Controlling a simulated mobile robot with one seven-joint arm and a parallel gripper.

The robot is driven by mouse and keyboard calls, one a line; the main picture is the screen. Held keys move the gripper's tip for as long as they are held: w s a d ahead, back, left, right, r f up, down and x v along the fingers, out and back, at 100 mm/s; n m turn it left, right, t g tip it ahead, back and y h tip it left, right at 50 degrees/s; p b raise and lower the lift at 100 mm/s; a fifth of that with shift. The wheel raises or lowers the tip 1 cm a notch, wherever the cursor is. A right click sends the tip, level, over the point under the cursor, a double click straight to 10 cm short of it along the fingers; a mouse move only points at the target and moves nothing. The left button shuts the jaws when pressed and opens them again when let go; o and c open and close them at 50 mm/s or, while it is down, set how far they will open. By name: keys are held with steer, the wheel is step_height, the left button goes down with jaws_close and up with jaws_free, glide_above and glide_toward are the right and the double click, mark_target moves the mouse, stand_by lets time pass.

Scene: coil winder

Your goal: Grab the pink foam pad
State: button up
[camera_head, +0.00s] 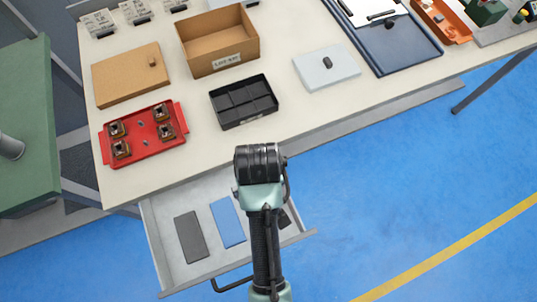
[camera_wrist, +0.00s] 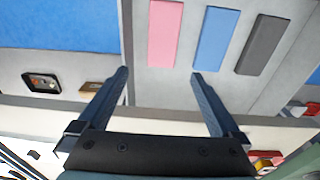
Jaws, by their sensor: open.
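The pink foam pad (camera_wrist: 165,33) lies flat in the open drawer (camera_head: 166,272), at the left of a row of pads in the wrist view. The blue pad (camera_wrist: 216,38) is beside it, and the dark grey pad (camera_wrist: 263,43) is at the right. In the head view, my arm hides the pink pad, while the blue pad (camera_head: 228,222) and grey pad (camera_head: 190,237) show. My gripper (camera_wrist: 160,75) is open, with nothing between its fingers. In the wrist view its fingertips appear just below the pink pad's near end, apart from it.
Blue floor is clear to the right.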

steer(key=shift+g, duration=0.4)
steer(key=f, duration=0.2)
steer(key=s+f, duration=0.1)
steer(key=f, duration=0.4)
steer(key=shift+s+d+b, duration=0.15)
steer(key=shift+s+b, duration=0.2)
steer(key=shift+b, duration=0.05)
steer(key=shift+w+f+b, duration=0.15)
steer(key=shift+f+b, duration=0.2)
steer(key=shift+f, duration=2.55)
steer(key=shift+c, duration=0.3)
steer(key=c, duration=1.2)
